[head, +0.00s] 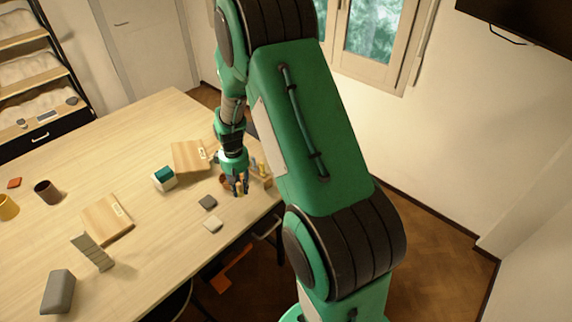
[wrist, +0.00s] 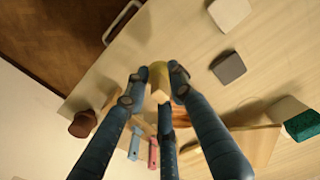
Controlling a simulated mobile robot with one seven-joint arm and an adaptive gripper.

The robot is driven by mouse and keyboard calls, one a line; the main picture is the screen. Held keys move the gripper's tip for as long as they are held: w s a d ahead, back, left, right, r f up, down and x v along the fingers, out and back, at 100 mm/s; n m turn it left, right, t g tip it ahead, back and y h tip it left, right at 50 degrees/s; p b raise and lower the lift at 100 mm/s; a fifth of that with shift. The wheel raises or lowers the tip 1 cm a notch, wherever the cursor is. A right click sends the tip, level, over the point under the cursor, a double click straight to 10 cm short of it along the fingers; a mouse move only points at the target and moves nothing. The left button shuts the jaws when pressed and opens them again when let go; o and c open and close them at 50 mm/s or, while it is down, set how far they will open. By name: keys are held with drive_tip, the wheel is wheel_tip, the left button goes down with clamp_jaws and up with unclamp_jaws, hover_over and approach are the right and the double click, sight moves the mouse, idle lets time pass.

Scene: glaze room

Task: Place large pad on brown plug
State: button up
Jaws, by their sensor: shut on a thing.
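My gripper (wrist: 155,75) is shut on a yellowish-tan piece (wrist: 159,80), held between its fingertips above the table near the edge. In the head view my gripper (head: 240,188) reaches down at the table's right side. A brown round piece (wrist: 82,124), which looks like the brown plug, stands by the table edge, left of the gripper in the wrist view. A dark grey pad (wrist: 228,67) and a cream pad (wrist: 229,12) lie flat and apart on the table. They also show in the head view, grey (head: 207,202) and cream (head: 212,225). I cannot tell which is the large pad.
A wooden rack with blue (wrist: 134,143) and red (wrist: 153,155) pegs is close to the gripper. A wooden board (head: 187,157) and a teal-topped white block (head: 163,180) stand nearby. Another board (head: 106,220), a grey stack (head: 92,251) and a brown cup (head: 47,191) are farther left.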

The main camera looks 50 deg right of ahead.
drive_tip(key=s+d+r+p, duration=0.1)
drive_tip(key=s+d+r, duration=0.3)
drive_tip(key=s+d, duration=1)
drive_tip(key=shift+d+p, duration=0.3)
drive_tip(key=shift+d, duration=0.05)
drive_tip(key=shift+r, duration=0.1)
drive_tip(key=w+d, duration=0.3)
drive_tip(key=w, duration=0.1)
drive_tip(key=w+d+f, duration=0.1)
drive_tip(key=w+d, duration=0.2)
drive_tip(key=w, duration=0.1)
drive_tip(key=w+d+p, duration=0.1)
drive_tip(key=w+d, duration=0.3)
drive_tip(key=shift+w+f, duration=0.25)
drive_tip(key=shift+w, duration=0.05)
drive_tip(key=shift+a, duration=0.1)
drive_tip(key=shift+f, duration=1.75)
drive_tip(key=shift+f, duration=0.15)
